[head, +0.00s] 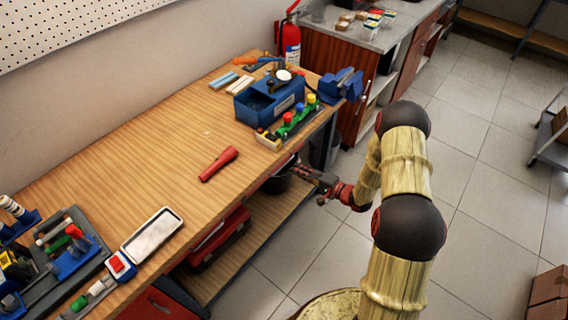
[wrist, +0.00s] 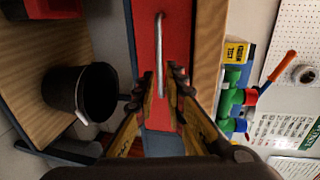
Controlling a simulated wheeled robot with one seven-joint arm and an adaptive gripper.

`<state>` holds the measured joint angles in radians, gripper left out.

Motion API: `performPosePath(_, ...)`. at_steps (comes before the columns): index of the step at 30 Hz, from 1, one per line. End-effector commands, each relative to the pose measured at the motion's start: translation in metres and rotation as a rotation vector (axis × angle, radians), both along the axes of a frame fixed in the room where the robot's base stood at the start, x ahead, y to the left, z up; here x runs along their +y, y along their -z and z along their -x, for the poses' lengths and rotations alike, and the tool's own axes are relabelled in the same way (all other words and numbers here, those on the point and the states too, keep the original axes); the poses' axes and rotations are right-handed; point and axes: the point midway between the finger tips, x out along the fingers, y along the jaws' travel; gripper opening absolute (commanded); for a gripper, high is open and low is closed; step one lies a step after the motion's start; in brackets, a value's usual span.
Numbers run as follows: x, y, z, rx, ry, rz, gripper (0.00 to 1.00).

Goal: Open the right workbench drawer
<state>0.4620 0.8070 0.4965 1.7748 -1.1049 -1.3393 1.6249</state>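The right drawer (wrist: 171,35) shows in the wrist view as a red front with a silver bar handle (wrist: 159,45), and it looks closed. In the head view its front is hidden below the bench edge. My gripper (wrist: 165,84) is open, with its fingertips on either side of the handle's near end. The handle lies closer to the left finger, and I cannot tell whether they touch. In the head view my gripper (head: 312,176) is at the front edge of the workbench (head: 130,160), near its right end.
A black bucket (wrist: 82,92) and a red toolbox (head: 218,238) stand on the lower shelf. Another red drawer (head: 155,306) is at the bench's left. A red flashlight (head: 218,164), a blue tool tray (head: 262,108) and a vise (head: 340,85) are on top.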

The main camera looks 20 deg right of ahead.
Motion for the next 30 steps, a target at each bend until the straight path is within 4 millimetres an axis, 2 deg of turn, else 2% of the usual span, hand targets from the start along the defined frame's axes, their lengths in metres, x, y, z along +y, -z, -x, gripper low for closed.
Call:
performPosePath(15, 0.039, 0.016, -0.053, 0.003, 0.000, 0.000, 0.12)
performPosePath(27, 0.044, 0.016, -0.061, 0.003, 0.002, 0.001, 0.12)
performPosePath(30, 0.044, 0.016, -0.061, 0.003, 0.002, 0.001, 0.07)
